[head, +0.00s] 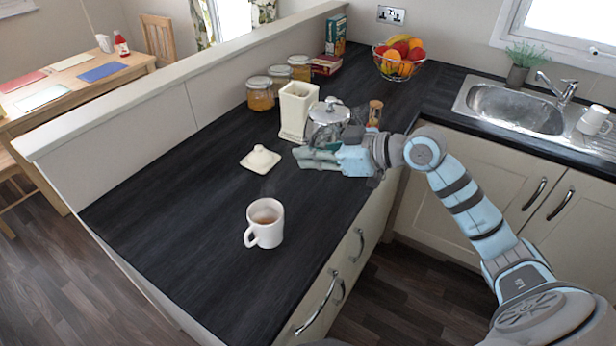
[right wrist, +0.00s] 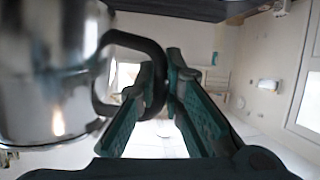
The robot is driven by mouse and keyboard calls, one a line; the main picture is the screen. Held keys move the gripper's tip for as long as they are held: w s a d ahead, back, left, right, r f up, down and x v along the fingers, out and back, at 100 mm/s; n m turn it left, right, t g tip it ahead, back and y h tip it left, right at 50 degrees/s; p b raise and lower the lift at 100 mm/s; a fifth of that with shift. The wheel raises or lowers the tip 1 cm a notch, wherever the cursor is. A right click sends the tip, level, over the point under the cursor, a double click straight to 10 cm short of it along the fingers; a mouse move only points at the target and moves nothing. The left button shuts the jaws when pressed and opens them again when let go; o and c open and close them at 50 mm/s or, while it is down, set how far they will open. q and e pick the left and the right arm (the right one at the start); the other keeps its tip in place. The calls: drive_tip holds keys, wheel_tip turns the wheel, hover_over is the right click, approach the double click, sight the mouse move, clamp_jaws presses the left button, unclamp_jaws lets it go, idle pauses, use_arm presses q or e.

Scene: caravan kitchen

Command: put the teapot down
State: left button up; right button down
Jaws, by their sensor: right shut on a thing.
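The teapot (head: 328,113) has a shiny metal body and lid. It is in the middle of the head view, just right of an open cream canister, and my right arm hides its lower part. In the right wrist view the teapot (right wrist: 50,75) fills the left side, with its dark curved handle (right wrist: 130,40) reaching between the fingers. My right gripper (head: 312,157) is shut on this handle; its fingers also show in the right wrist view (right wrist: 167,75). I cannot tell whether the teapot's base touches the worktop. My left gripper is not in view.
The dark worktop (head: 185,205) is clear at the front left. A white mug of tea (head: 266,230) and a cream lid (head: 260,159) stand nearby. The cream canister (head: 295,110), several jars, a small corked jar (head: 375,112) and a fruit bowl (head: 398,70) are behind.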

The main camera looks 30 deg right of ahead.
drive_tip(key=w+a+r+m+t+h, duration=0.15)
drive_tip(key=w+r, duration=0.25)
drive_tip(key=w, duration=0.5)
drive_tip(key=shift+g, duration=0.25)
drive_tip(key=f, duration=0.6)
drive_tip(key=f+b, duration=0.1)
drive_tip(key=f, duration=0.5)
drive_tip(key=f+b, duration=0.1)
drive_tip(key=f, duration=0.6)
drive_tip(key=shift+w, duration=0.3)
drive_tip(key=shift+f, duration=0.25)
drive_tip(key=c, duration=2.2)
unclamp_jaws()
drive_tip(key=shift+f+b, duration=0.2)
drive_tip(key=shift+b, duration=0.1)
drive_tip(key=o, duration=0.5)
drive_tip(key=shift+r, duration=0.1)
